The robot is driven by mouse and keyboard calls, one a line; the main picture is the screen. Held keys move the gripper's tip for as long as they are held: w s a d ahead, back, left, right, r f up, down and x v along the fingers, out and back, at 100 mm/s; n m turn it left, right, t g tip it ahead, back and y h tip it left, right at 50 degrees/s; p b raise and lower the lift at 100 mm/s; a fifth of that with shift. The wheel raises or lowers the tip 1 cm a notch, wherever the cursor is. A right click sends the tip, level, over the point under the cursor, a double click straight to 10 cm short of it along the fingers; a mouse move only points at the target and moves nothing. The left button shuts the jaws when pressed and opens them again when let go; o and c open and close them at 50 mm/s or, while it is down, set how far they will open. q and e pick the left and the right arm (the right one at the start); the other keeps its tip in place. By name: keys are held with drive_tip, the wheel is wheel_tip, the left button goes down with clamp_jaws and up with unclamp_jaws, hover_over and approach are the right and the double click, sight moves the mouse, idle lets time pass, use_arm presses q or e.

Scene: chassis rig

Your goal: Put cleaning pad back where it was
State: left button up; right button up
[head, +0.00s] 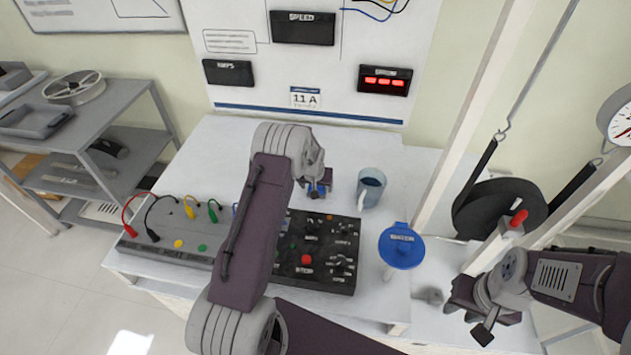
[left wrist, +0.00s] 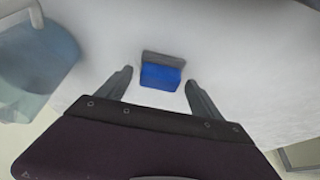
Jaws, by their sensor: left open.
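The cleaning pad (left wrist: 161,75), a small block with a blue face and a grey back part, lies on the white bench top in the left wrist view. My left gripper (left wrist: 158,88) is open, with one finger on each side of the pad and gaps between fingers and pad. In the head view, my left gripper (head: 318,190) is over the bench behind the control box, and a bit of blue shows at its fingers. My right gripper (head: 470,315) hangs at the lower right, away from the pad; its jaw opening is unclear.
A blue-grey mug (head: 371,187) stands close to the right of my left gripper. A black control box (head: 335,270) with knobs and a red button is in front. A round blue-topped piece (head: 401,246) and a pulley rig (head: 490,210) stand to the right. A wall panel (head: 315,70) rises behind.

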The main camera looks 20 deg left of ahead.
use_arm(q)
drive_tip(key=v, duration=1.1)
drive_tip(key=s+d+r+m+g, duration=0.1)
drive_tip(key=s+d, duration=0.2)
drive_tip(key=s, duration=0.5)
drive_tip(key=s+d+r+g+h, duration=0.1)
drive_tip(key=s+d, duration=0.2)
drive_tip(key=s, duration=0.6)
drive_tip(key=s+d+r+m+g, duration=0.1)
drive_tip(key=s+d, duration=0.2)
drive_tip(key=s, duration=0.5)
drive_tip(key=shift+s+d+r+m, duration=0.2)
drive_tip(key=shift+s+d+m, duration=0.1)
drive_tip(key=shift+s, duration=0.05)
